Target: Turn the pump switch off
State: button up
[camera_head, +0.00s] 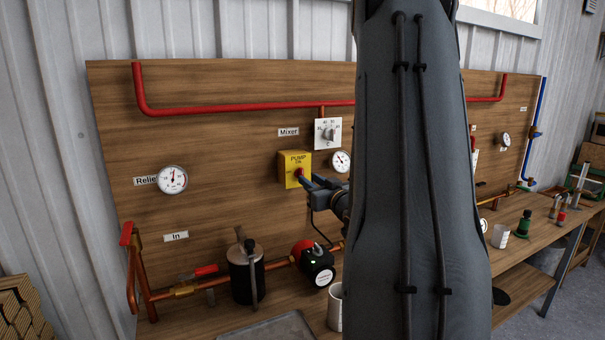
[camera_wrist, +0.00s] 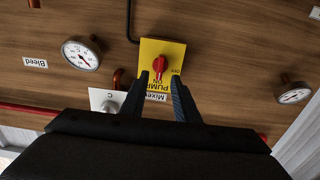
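The pump switch is a yellow box (camera_head: 289,168) with a red knob (camera_head: 299,172), mounted on the wooden board. In the wrist view the yellow box (camera_wrist: 172,49) appears upside down, and its red knob (camera_wrist: 159,64) lines up with the ON mark; OFF is printed to one side. My gripper (camera_wrist: 160,76) is open, with its two dark fingers apart, one on each side of the knob's lower end in the picture. In the head view my gripper (camera_head: 308,183) is right at the box front. I cannot tell whether the fingers touch the knob.
A white mixer dial (camera_head: 328,133) and a round gauge (camera_head: 340,161) sit close to the switch. A red pipe (camera_head: 240,106) runs above. Below are a red-and-black pump (camera_head: 315,264) and a dark canister (camera_head: 246,272). My arm hides the board's middle.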

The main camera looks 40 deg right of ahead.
jog(key=shift+p+x, duration=0.75)
jog(key=shift+x, duration=1.9)
jog(key=c, duration=0.7)
jog(key=shift+n+b, duration=0.4)
jog(key=shift+b, duration=0.1)
jog(key=n+b, duration=0.5)
jog(key=b, duration=0.1)
jog(key=n+b, duration=0.6)
jog(key=b, duration=0.1)
jog(key=n+b, duration=0.6)
jog(key=b, duration=0.1)
jog(key=shift+a+f, duration=0.25)
jog(key=shift+f, duration=0.1)
